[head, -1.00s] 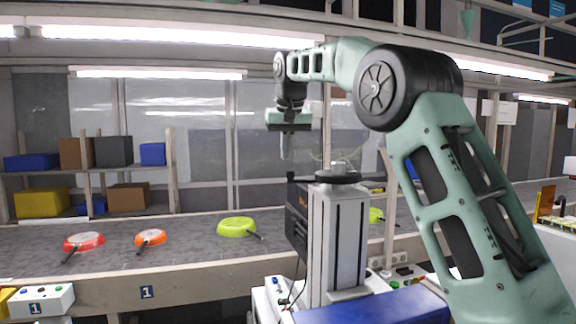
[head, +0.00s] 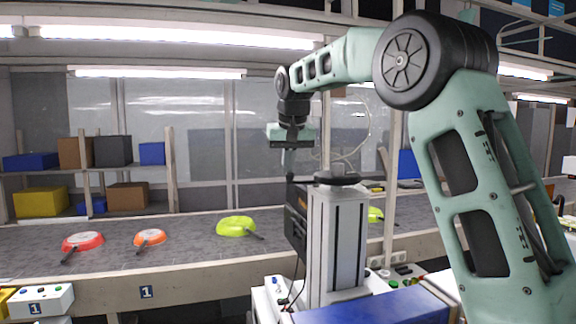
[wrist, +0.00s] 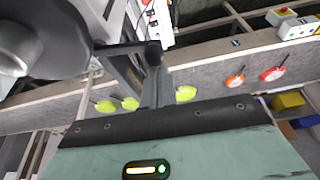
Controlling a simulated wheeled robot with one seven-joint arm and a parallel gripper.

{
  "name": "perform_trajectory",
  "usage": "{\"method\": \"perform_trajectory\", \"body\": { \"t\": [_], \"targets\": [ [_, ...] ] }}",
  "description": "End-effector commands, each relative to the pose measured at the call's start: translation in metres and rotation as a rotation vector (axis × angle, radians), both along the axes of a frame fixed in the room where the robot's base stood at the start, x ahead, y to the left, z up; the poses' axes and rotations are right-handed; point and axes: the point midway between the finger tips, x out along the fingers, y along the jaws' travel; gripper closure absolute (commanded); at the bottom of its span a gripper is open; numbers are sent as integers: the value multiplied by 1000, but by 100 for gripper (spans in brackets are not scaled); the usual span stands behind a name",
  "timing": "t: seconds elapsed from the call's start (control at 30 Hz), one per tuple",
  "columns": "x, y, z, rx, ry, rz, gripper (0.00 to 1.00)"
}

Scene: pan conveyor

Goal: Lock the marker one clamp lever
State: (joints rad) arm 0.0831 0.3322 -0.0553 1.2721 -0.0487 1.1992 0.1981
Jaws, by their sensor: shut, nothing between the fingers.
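My gripper (head: 290,172) hangs pointing down, its thin fingers together and empty. A black clamp lever (wrist: 122,48) with a round end knob (wrist: 153,54) reaches out from a dark round disc at the left of the wrist view. In the head view the disc (head: 337,178) sits on top of a grey column, and the lever's end is by my fingertips. In the wrist view the fingers (wrist: 156,88) overlap the knob; I cannot tell if they touch it. A blue marker one plate (head: 147,292) is on the conveyor's front edge.
The conveyor (head: 190,250) runs behind the column. It carries a red pan (head: 83,241), an orange pan (head: 150,238) and a green pan (head: 236,226). A button box (head: 40,299) stands at lower left. Shelves with boxes (head: 113,151) are behind.

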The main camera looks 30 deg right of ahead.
Motion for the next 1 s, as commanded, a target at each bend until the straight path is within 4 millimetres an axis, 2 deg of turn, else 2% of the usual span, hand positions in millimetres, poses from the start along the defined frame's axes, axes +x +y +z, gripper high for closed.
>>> {"method": "perform_trajectory", "body": {
  "t": [0.2,0.33,0.7,1.0],
  "targets": [
    [-8,5,0,1,0,110,100],
    [-13,9,0,1,1,115,100],
    [-12,8,0,0,0,113,100],
    [-3,0,2,0,0,112,100]
  ]
}}
